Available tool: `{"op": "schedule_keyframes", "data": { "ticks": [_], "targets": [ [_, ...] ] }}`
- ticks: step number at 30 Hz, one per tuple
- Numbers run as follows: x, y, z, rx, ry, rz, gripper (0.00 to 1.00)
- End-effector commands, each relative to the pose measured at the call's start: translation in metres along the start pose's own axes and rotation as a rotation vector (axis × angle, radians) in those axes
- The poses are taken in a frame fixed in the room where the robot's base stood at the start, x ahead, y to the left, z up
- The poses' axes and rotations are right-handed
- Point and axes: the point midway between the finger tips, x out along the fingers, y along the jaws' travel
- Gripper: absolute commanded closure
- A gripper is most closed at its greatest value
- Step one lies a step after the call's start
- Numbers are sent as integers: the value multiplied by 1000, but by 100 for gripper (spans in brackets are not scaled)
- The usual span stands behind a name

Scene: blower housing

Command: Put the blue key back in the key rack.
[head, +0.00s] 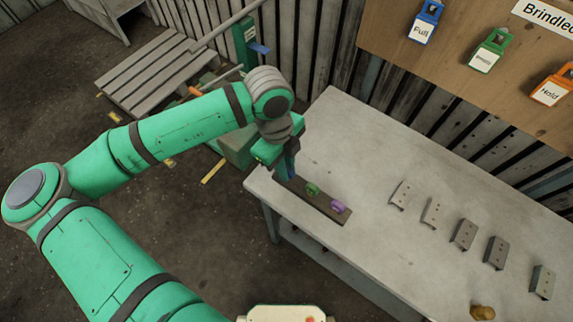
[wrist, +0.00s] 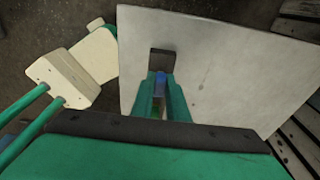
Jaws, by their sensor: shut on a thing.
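The key rack (head: 322,208) is a dark, narrow block lying on the grey table in the head view. A green key (head: 312,188) and a purple key (head: 338,206) stand in its nearer, right part. My gripper (head: 287,172) points down at the rack's far left end. In the wrist view my gripper (wrist: 160,80) is shut on the blue key (wrist: 160,84), which shows as a blue patch between the fingers. Part of the rack (wrist: 162,57) shows just beyond the fingertips. The key's lower end is hidden, so I cannot tell whether it is seated in the rack.
The grey table (head: 370,150) holds several metal brackets (head: 465,235) in a row on the right and a small brass-coloured lump (head: 482,312) near the front. A board (head: 450,50) with labelled padlocks stands behind. A wooden pallet (head: 150,70) lies left. Table space behind the rack is clear.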

Motion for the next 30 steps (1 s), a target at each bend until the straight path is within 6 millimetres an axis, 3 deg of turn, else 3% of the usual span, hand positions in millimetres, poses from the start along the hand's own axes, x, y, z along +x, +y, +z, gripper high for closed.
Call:
{"op": "schedule_keyframes", "data": {
  "ticks": [27,28,30],
  "targets": [
    [2,0,0,0,1,0,100],
    [2,0,0,0,1,0,81],
    [2,0,0,0,1,0,65]
  ]
}}
